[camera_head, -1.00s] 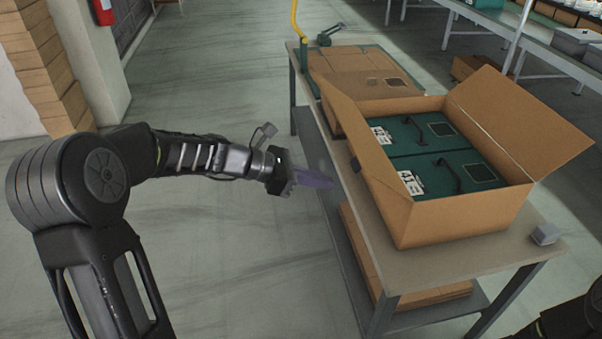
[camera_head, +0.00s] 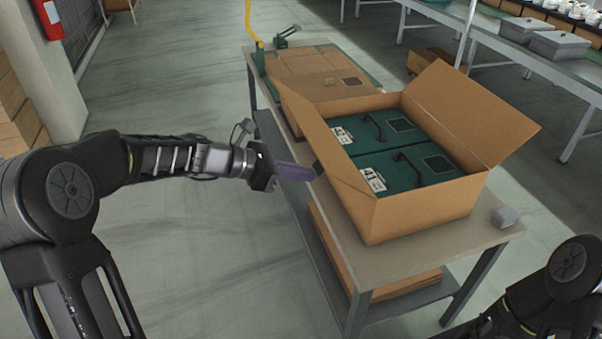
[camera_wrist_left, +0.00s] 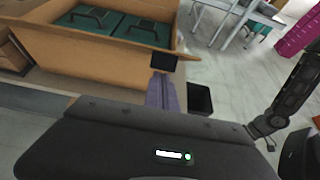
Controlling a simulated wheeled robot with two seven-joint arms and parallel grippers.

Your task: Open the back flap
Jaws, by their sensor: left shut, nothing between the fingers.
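The open cardboard box (camera_head: 422,216) stands on the table with two green shoe boxes (camera_head: 393,150) inside. No flap stands up along the far edge. My left gripper (camera_head: 312,172) is shut and empty, its purple fingers just left of the box's left side; I cannot tell whether they touch it. The left wrist view shows the fingers (camera_wrist_left: 162,92) pointing beside the cardboard wall (camera_wrist_left: 110,60). My right gripper's fingers do not show.
A flat cardboard piece (camera_head: 315,72) lies farther back on the table (camera_head: 385,262). A small grey block (camera_head: 505,216) is at the right table corner. Floor left of the table is clear.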

